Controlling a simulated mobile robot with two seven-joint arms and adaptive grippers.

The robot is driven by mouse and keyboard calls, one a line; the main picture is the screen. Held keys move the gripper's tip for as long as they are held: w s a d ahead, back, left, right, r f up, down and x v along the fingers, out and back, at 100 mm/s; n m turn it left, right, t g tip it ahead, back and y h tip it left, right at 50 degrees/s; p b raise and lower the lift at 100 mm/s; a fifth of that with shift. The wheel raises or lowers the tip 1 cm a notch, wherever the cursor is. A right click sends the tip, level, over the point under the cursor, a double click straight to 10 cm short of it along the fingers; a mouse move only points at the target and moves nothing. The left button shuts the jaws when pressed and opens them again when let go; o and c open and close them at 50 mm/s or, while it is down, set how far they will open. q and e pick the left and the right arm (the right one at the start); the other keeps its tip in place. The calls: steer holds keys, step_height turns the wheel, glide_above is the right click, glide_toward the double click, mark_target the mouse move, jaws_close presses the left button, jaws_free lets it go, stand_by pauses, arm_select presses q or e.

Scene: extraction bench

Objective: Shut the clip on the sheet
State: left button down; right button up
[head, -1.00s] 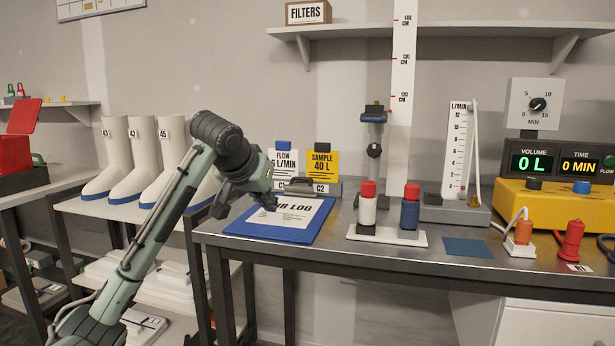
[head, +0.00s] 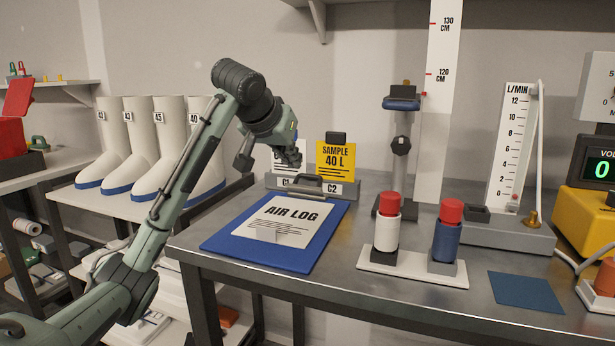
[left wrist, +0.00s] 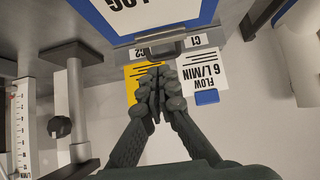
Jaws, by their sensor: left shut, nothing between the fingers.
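A blue clipboard (head: 228,243) lies on the left end of the bench with a white sheet (head: 283,218) headed "AIR LOG" on it. A grey clip (head: 322,185) with a dark lever sits at the board's far edge. It shows in the left wrist view (left wrist: 160,47), upside down, where its lever appears raised. My left gripper (head: 293,157) is above and beyond the board's far left corner, in front of the flow card. In the left wrist view its fingers (left wrist: 157,76) are shut and empty, apart from the clip. My right gripper is not in view.
A grey holder (head: 347,187) marked C1 and C2 stands just behind the clip with the yellow sample card (head: 335,162). The flow card (left wrist: 203,72) is partly hidden in the head view. Red-capped bottles (head: 387,228) stand to the right, before a post (head: 402,145).

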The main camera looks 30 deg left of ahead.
mark_target(305, 178)
arm_select(q)
steer(key=x, duration=0.9)
steer(key=shift+w+a+f, duration=0.15)
steer(key=shift+w+f, duration=0.2)
steer(key=shift+w, duration=0.05)
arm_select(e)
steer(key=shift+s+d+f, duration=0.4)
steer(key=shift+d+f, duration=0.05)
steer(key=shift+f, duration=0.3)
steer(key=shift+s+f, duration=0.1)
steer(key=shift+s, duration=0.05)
